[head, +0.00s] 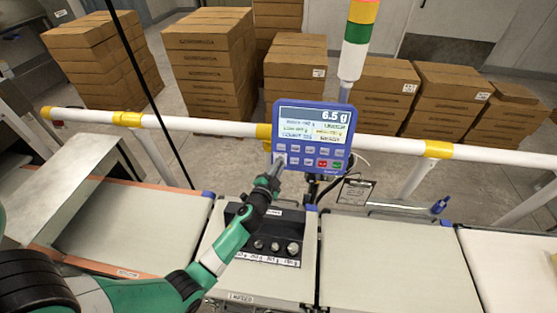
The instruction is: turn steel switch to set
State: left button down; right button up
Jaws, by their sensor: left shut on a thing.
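A dark control box (238,215) stands on the middle belt section, with three round knobs on its near face. The right knob (293,248) and the middle knob (275,246) have greyish faces. I cannot tell which is the steel switch, and the labels on the pale strip (268,259) under them are too small to read. My left gripper (276,168) is beyond and above the box, apart from these knobs, in front of the display's lower left corner. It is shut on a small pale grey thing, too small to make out. My right gripper is not in view.
A blue display (311,137) reading 6.5 g stands behind the box, with a signal tower (355,45) above it. A white rail with yellow joints (380,142) runs across behind the belts. The right belt (390,265) is bare. Stacked cartons (210,60) stand beyond.

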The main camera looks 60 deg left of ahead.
pick_arm(q)
jog(key=shift+m+g+h+p, duration=0.15)
jog(key=shift+m+h+p, duration=0.35)
jog(key=shift+m+p, duration=1.6)
jog(key=shift+m+g+h+p, duration=0.15)
jog(key=shift+m+h+p, duration=0.35)
jog(key=shift+m+p, duration=1.55)
jog(key=c, duration=0.9)
grip_release()
